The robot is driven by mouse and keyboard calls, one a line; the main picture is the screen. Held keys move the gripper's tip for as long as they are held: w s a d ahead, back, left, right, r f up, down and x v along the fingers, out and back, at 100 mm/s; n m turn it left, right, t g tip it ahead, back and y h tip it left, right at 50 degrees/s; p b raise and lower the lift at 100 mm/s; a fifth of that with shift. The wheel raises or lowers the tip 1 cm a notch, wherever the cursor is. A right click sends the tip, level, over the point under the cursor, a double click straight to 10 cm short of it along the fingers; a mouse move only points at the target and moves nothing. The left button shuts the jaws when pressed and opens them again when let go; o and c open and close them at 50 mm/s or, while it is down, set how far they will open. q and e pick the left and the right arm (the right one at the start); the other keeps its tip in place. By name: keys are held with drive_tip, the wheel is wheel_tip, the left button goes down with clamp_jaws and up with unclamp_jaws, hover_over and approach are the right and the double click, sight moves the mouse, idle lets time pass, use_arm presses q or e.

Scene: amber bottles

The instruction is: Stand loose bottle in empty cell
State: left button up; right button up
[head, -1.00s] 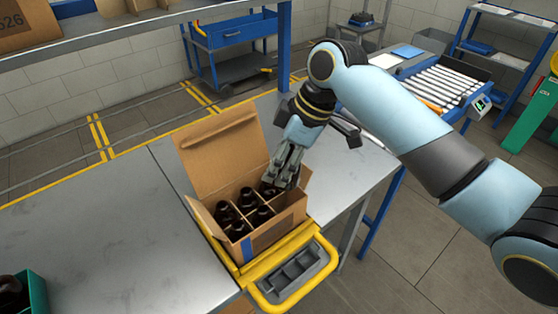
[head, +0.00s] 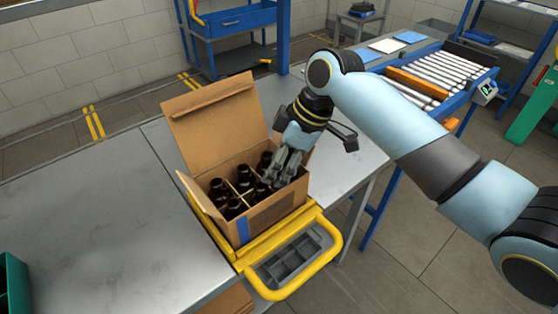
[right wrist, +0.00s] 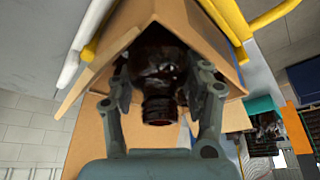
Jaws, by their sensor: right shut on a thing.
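An open cardboard box (head: 276,212) with dividers stands at the table's front edge, its back flap raised. Several dark amber bottles (head: 219,187) stand in its cells. My right gripper (head: 278,178) reaches down into the right side of the box, and its fingers hide the cell below them. In the right wrist view the right gripper (right wrist: 160,97) is shut on a dark bottle (right wrist: 160,62), one finger on each side, with the bottle's neck toward the camera. The bottle is between the box's walls; its base is hidden. My left gripper is out of view.
A yellow-framed holder (head: 325,262) with a grey compartment tray sits in front of the box. A green crate (head: 14,285) is cut off at the left edge. The metal table (head: 100,220) left of the box is clear. A roller conveyor (head: 430,78) stands behind right.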

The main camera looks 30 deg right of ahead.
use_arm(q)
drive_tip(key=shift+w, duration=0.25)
use_arm(e)
drive_tip(key=shift+f, duration=0.2)
drive_tip(key=o, duration=1.3)
drive_tip(key=shift+d+r, duration=0.1)
drive_tip(key=shift+r, duration=0.05)
drive_tip(key=v, duration=1.1)
drive_tip(key=shift+s+r, duration=0.1)
drive_tip(key=shift+r, duration=0.3)
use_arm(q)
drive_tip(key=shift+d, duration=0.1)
